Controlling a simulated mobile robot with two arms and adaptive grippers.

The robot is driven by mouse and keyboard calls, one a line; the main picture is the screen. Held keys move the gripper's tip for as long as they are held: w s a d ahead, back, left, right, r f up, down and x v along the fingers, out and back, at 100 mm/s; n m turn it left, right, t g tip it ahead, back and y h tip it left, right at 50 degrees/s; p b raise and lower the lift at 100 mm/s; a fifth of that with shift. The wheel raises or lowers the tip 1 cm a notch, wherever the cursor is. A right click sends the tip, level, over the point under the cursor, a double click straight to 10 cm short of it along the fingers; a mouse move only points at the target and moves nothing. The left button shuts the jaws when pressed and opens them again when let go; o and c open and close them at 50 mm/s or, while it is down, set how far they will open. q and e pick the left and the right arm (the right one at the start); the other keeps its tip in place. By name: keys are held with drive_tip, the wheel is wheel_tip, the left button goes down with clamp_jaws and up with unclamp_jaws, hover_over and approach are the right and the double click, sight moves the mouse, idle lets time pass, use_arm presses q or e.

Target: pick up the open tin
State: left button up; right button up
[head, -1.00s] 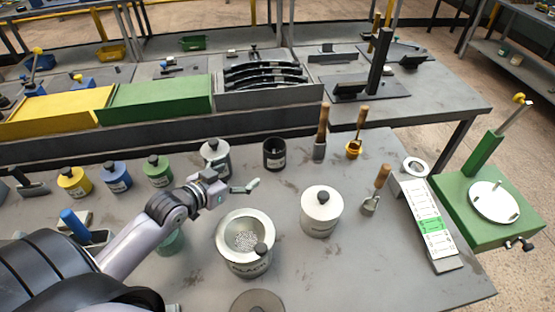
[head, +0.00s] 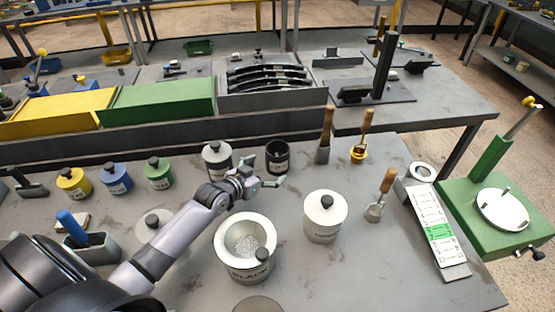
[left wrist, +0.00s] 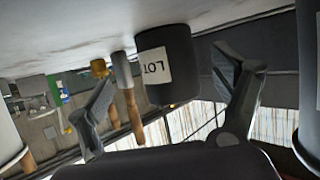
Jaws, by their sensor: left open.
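A dark open tin (head: 277,157) with no lid stands upright on the bench in the head view, with a pale label on its front. My left gripper (head: 268,173) is open and empty, just in front of the tin. In the left wrist view the gripper (left wrist: 165,70) has its fingers spread on both sides of the tin; whether they touch it I cannot tell. My right gripper is not in view.
A grey lidded tin (head: 217,160) stands close left of the open tin. A wide pale pot (head: 246,228) of grains and a white lidded pot (head: 324,217) stand nearer. Wooden-handled tools (head: 324,150) stand to the right. A dark ledge (head: 170,130) runs behind.

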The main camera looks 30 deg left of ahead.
sight(270, 162)
use_arm(q)
drive_tip(key=w, duration=0.3)
drive_tip(key=w+p, duration=0.1)
drive_tip(key=w, duration=0.1)
drive_tip(key=shift+w+f, duration=0.15)
drive_tip(key=shift+f, duration=0.25)
drive_tip(key=shift+w+f, duration=0.2)
drive_tip(key=shift+w, duration=0.15)
drive_tip(key=shift+c, duration=0.5)
drive_tip(key=c, duration=1.3)
drive_tip(key=shift+r, duration=0.1)
drive_tip(key=shift+c, duration=0.4)
drive_tip(key=shift+r, duration=0.1)
